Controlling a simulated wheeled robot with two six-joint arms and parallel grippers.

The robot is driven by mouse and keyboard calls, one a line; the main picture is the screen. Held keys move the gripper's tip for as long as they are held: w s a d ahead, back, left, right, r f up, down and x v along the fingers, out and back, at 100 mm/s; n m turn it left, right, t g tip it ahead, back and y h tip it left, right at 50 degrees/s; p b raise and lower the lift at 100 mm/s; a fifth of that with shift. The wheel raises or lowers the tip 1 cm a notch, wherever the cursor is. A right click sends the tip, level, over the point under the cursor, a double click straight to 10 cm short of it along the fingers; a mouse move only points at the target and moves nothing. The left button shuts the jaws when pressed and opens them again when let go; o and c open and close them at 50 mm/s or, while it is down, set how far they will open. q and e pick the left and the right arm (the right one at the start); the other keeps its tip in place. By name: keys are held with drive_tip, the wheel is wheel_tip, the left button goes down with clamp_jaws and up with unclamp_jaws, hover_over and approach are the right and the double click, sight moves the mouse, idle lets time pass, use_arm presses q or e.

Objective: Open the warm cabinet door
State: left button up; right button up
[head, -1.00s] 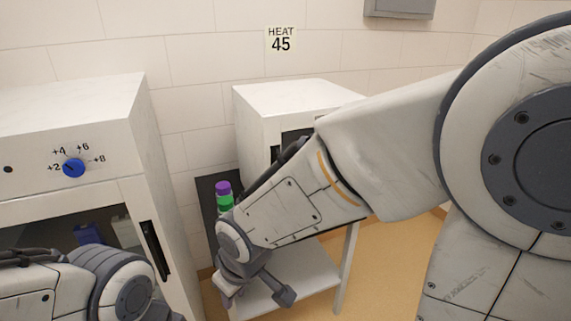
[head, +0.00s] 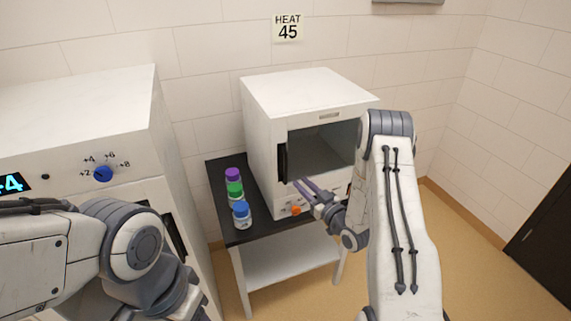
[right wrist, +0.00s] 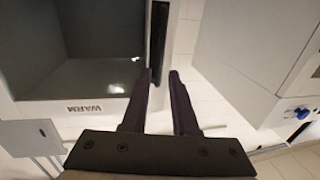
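The warm cabinet (head: 262,115) is a white box under the "HEAT 45" sign, on a black-topped table. Its door has a dark window (head: 318,150) and looks shut. A dark upright handle (head: 282,162) is on the door's left side; it also shows in the right wrist view (right wrist: 159,45), where the WARM label (right wrist: 84,108) appears upside down. My right gripper (head: 301,186) is in front of the door, low and near the handle. In the right wrist view its fingers (right wrist: 159,76) are apart and empty, with the handle just beyond the tips. My left gripper is out of view.
Bottles with purple (head: 233,174), green (head: 235,189) and blue (head: 241,209) caps stand on the black tabletop (head: 255,234), left of the cabinet. An orange knob (head: 296,210) is below the door. Another white cabinet (head: 80,120) with a blue dial stands at left. Floor is clear at right.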

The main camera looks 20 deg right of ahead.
sight(286, 168)
drive_tip(key=p+x, duration=0.3)
drive_tip(key=x, duration=0.5)
drive_tip(key=shift+w+a+r, duration=0.15)
drive_tip(key=shift+w, duration=0.05)
drive_tip(key=shift+p+x, duration=0.45)
drive_tip(key=shift+x, duration=0.4)
clamp_jaws()
idle(0.4)
